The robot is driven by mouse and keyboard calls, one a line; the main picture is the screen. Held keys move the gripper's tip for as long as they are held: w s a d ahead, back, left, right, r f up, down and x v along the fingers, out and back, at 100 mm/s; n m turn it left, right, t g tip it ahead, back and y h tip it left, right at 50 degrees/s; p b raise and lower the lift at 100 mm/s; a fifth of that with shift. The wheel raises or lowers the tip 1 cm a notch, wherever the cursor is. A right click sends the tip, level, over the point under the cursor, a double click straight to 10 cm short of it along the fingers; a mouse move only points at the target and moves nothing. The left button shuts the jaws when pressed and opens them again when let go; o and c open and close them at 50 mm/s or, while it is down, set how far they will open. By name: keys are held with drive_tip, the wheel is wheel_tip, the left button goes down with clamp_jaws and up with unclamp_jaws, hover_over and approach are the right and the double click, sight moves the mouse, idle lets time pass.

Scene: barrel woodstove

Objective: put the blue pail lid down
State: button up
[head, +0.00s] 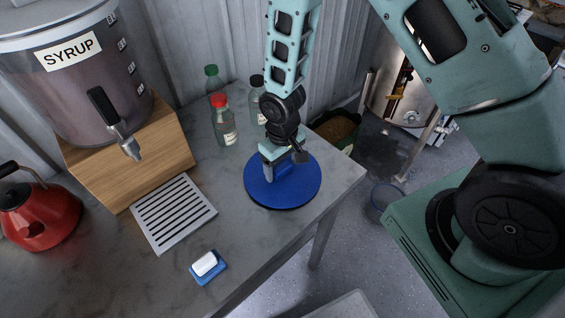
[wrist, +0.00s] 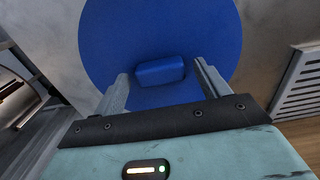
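The blue pail lid (head: 300,190) is a round disc lying flat on the grey table near its right edge. It looks to be resting on the top, with no clear gap beneath. In the wrist view the lid (wrist: 110,35) fills the upper middle, with its block-shaped handle (wrist: 160,73) standing up from it. My gripper (head: 272,168) is directly above the lid, pointing down. In the wrist view my gripper (wrist: 163,70) has one finger on each side of the handle, with small gaps showing between fingers and handle. The gripper partly hides the handle in the head view.
Bottles with red (head: 219,101) and green caps stand behind the lid. A slotted metal tray (head: 173,215), a soap dish (head: 208,268), a red kettle (head: 40,212) and a syrup dispenser (head: 80,90) are leftward. A bluish pail (head: 384,198) stands on the floor beyond the table edge.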

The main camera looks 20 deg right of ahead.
sight(282, 167)
wheel_tip(282, 167, up, 11)
drive_tip(key=b, duration=0.3)
drive_tip(key=s+a+r+n, duration=0.2)
drive_tip(key=s+r, duration=0.4)
drive_tip(key=s, duration=0.4)
drive_tip(key=s+a+r+n, duration=0.2)
drive_tip(key=s+a+r, duration=0.2)
drive_tip(key=s, duration=0.6)
drive_tip(key=shift+a+r+y, duration=0.15)
drive_tip(key=shift+r+y, duration=0.15)
drive_tip(key=shift+r, duration=0.6)
